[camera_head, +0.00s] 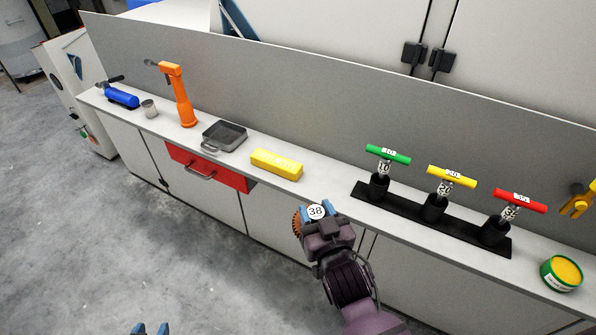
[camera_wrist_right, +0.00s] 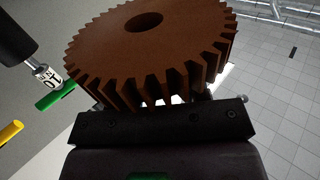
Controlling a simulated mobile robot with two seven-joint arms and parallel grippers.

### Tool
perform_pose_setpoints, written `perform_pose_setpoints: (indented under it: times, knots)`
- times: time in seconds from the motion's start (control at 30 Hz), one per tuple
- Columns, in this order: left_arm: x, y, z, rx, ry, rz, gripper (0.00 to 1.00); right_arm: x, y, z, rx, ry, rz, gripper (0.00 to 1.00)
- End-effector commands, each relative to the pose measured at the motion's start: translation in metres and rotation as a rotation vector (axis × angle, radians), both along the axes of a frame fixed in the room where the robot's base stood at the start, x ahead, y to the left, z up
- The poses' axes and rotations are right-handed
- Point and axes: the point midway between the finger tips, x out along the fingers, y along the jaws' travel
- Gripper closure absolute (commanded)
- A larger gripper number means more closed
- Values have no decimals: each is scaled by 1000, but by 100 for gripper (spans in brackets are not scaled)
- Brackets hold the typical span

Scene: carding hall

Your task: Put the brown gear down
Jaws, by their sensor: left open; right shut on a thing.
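The brown gear (camera_wrist_right: 105,42) fills the upper middle of the right wrist view, with a round hole in its centre. In the head view only part of its toothed edge (camera_head: 297,222) shows, left of my right gripper. My right gripper (camera_head: 315,212) is shut on the gear and holds it by the counter's front edge. I cannot tell how high it is above the counter (camera_head: 325,192). My left gripper (camera_head: 150,329) shows only its blue fingertips at the bottom edge of the head view, apart and empty, over the floor.
A yellow box (camera_head: 276,163) and a dark tray (camera_head: 222,136) stand left of the gear. A black rack (camera_head: 405,210) with green, yellow and red T-handles stands right. An orange tool (camera_head: 179,95) is further left, a green tin (camera_head: 562,273) far right. A red drawer (camera_head: 208,168) is below.

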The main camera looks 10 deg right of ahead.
Motion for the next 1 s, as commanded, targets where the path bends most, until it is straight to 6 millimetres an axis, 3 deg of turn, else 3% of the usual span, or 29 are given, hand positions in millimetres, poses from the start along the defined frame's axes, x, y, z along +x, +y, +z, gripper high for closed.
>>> perform_pose_setpoints:
  times: [0.03,0.1,0.3,0.8,1.0]
  knots:
    - [-1,0,-8,0,6,0,57,-3,14,-15,4,4,21,88]
    - [-2,0,-11,1,9,-1,57,-6,30,-23,3,0,46,88]
    - [-2,0,-12,1,8,-1,57,-5,46,-31,2,-9,80,88]
    - [-2,1,-3,2,1,-1,57,79,-15,-30,-1,-10,79,88]
    - [-2,1,-2,2,1,-1,57,100,-30,-31,2,-9,79,88]
